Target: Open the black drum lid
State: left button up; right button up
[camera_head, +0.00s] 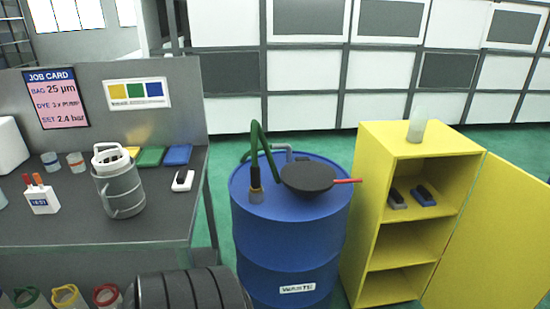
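The black round lid (308,177) lies about level on top of the blue drum (290,238). It looks closed, and no opening shows beneath it. A red handle (347,181) sticks out from the lid to the right, past the drum's rim. A green hose (256,145) with a dark end fitting (256,186) goes down into the drum top, left of the lid. A grey bent pipe (275,149) stands behind the lid. A white label is on the drum's front. Neither of my grippers is in view.
A yellow cabinet (372,190) with its door (490,240) open stands close on the drum's right. A grey workbench (110,228) with a jug (120,190) stands on the left. A dark ribbed cylinder (190,290) is at the bottom edge. Green floor (225,170) shows behind the drum.

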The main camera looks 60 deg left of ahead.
aim_at(311, 176)
jog(key=u, duration=1.7)
